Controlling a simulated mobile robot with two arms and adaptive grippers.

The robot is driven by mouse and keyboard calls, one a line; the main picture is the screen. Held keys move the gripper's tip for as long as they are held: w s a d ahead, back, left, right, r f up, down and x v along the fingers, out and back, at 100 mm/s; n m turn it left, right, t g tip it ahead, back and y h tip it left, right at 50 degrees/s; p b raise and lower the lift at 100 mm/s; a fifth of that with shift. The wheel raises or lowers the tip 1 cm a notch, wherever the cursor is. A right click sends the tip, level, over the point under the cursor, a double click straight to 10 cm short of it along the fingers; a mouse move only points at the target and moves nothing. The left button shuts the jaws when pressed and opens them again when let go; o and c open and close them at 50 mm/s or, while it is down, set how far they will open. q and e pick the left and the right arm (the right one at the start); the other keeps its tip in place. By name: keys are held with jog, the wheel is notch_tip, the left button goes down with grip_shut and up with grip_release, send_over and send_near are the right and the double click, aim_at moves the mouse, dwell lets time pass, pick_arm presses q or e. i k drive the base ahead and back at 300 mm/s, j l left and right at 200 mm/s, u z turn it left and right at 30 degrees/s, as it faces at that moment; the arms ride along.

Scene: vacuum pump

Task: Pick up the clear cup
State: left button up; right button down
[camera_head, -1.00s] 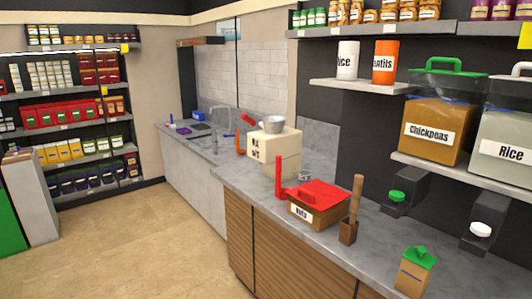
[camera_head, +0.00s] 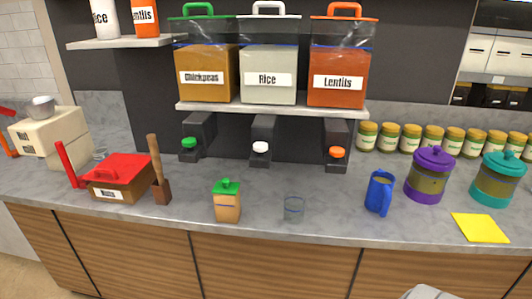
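A small clear cup (camera_head: 293,208) stands upright on the grey counter (camera_head: 330,228), near its front edge and right of the middle. It looks empty, and nothing touches it. A second clear glass item (camera_head: 100,154) is partly hidden behind the red-lidded box at the left.
A green-topped carton (camera_head: 227,204) stands left of the cup, and a blue mug (camera_head: 379,192) stands to its right. The red-lidded box (camera_head: 120,178) is farther left. Dispensers on a shelf (camera_head: 270,107) overhang the counter behind. A yellow sheet (camera_head: 479,227) lies at the right.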

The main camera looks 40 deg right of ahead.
aim_at(294, 202)
jog(key=z, duration=1.5)
jog(key=i+j+u, duration=0.15)
jog(key=i+u, duration=0.2)
